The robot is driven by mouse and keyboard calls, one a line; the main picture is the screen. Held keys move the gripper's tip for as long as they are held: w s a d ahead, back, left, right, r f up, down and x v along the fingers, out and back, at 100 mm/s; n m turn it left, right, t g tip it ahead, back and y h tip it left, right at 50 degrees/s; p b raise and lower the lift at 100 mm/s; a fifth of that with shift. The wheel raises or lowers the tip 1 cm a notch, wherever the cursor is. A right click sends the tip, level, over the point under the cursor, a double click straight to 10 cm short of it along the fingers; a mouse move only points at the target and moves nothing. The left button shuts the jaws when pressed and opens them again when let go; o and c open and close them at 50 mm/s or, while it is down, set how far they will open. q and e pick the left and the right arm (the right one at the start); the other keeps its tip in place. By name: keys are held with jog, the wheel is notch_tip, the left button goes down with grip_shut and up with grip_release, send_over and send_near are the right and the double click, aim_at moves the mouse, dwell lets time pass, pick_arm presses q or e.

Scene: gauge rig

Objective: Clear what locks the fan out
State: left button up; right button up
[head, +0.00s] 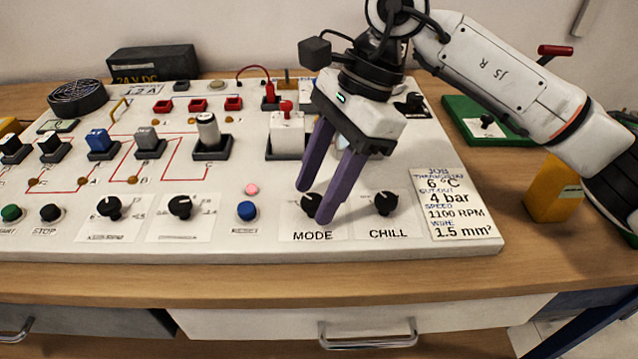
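The round black fan (77,97) sits at the far left of the white panel (130,243). My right gripper (313,204) reaches down at the black MODE knob (310,201). Its two purple fingers stand apart on two sides of the knob and partly hide it. I see no clear contact with the knob. The black CHILL knob (386,203) is just to the right, uncovered. A job card (452,205) on the panel's right reads 6 °C, 4 bar, 1100 RPM and 1.5 mm². A pale pink lamp (252,189) is left of MODE. My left gripper is out of view.
Switches stand across the panel, including a blue rocker (101,143) and a white block with a red top (287,137). A blue button (246,210) is left of MODE. A yellow object (552,190) and green board (485,125) lie to the right. The front table edge is clear.

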jog(key=v, duration=1)
jog(key=shift+r, duration=0.15)
jog(key=shift+d, duration=0.1)
